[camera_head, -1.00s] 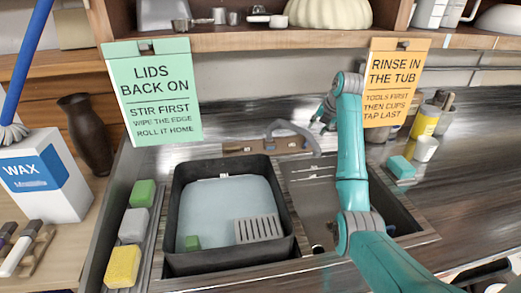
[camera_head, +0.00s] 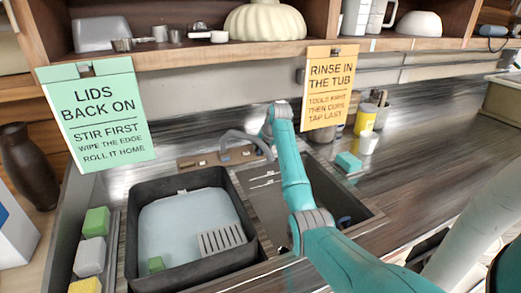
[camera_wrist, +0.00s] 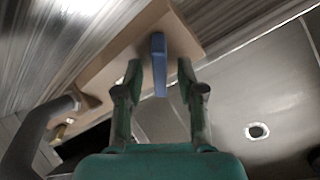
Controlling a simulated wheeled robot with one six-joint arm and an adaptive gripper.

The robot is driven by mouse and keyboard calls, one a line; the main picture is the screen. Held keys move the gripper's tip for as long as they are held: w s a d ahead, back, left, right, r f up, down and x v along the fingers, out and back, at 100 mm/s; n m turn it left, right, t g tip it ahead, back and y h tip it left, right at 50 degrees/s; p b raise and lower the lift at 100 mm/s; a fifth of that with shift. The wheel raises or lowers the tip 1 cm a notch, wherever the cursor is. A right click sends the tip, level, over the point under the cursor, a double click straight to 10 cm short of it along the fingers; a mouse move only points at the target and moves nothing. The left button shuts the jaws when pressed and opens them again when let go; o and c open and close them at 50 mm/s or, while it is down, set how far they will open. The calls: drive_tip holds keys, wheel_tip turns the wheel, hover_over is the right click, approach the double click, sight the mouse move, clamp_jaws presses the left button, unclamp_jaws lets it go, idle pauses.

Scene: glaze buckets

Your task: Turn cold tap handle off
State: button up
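The blue cold tap handle (camera_wrist: 158,65) stands out from a tan tap plate in the wrist view. My gripper (camera_wrist: 160,75) is open, with one green finger on each side of the handle. A gap shows on the handle's left. A bluish edge shows at the right finger, and I cannot tell whether it is part of the handle. The grey curved spout (camera_head: 240,140) rises from the brown tap plate (camera_head: 207,161) behind the sink in the head view; it also shows at the left of the wrist view (camera_wrist: 38,125). My arm hides the handle in the head view.
A black tub (camera_head: 137,250) of pale water with a grey grate sits in the left of the sink. The metal basin (camera_wrist: 285,95) has a drain hole. A teal sponge (camera_head: 348,162) and a yellow canister (camera_head: 366,118) stand on the right counter. An orange sign (camera_head: 329,85) hangs above.

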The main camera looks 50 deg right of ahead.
drive_tip(key=shift+w+f, duration=0.15)
drive_tip(key=shift+f, duration=0.1)
clamp_jaws()
drive_tip(key=shift+m, duration=0.3)
drive_tip(key=m, duration=0.4)
drive_tip(key=shift+t, duration=0.3)
drive_tip(key=m, duration=0.5)
drive_tip(key=shift+r+t, duration=0.1)
drive_tip(key=shift+t, duration=0.2)
drive_tip(key=shift+m, duration=0.4)
unclamp_jaws()
